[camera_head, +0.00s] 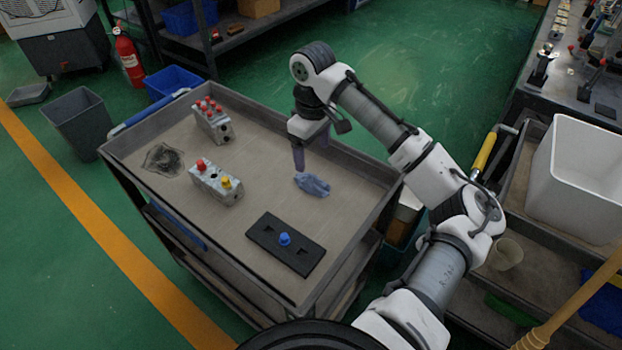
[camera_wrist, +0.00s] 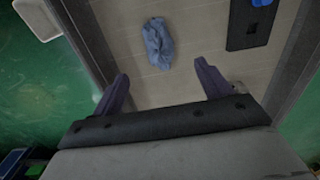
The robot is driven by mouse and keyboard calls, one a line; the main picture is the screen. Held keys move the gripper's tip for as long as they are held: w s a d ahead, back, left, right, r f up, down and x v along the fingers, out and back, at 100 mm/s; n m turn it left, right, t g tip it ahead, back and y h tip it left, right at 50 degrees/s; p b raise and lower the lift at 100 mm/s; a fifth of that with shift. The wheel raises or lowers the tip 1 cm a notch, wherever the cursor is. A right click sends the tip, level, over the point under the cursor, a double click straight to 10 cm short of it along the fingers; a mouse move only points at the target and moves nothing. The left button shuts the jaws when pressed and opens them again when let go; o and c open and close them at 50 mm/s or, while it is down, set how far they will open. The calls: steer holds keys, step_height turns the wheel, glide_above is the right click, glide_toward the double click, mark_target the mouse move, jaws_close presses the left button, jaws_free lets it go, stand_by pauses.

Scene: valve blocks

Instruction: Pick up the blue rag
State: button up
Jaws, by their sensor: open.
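The blue rag (camera_head: 312,184) lies crumpled on the cart's top tray (camera_head: 200,254), right of its middle. In the wrist view the rag (camera_wrist: 158,43) lies on the tray beyond my fingertips, roughly centred between them. My gripper (camera_head: 312,158) is above the tray, close to the rag on its far side, with fingers pointing down. In the wrist view the two purple fingers of my gripper (camera_wrist: 161,72) are spread apart with nothing between them. The rag is apart from the fingers.
A black plate with a blue knob (camera_head: 285,240) lies nearer on the tray. A valve block with red and yellow knobs (camera_head: 216,183), one with several red knobs (camera_head: 212,121), and a dark crumpled cloth (camera_head: 163,160) are further left. A raised rim (camera_head: 352,237) edges the tray.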

mark_target(312, 176)
step_height(312, 176, down, 10)
steer(key=shift+f+p, duration=0.1)
steer(key=shift+p, duration=0.8)
steer(key=c, duration=1.1)
steer(key=shift+c, duration=0.2)
step_height(312, 176, up, 20)
steer(key=b, duration=0.1)
steer(key=shift+b, duration=0.35)
steer(key=o, duration=0.5)
steer(key=c, duration=0.3)
steer(key=shift+c, duration=0.3)
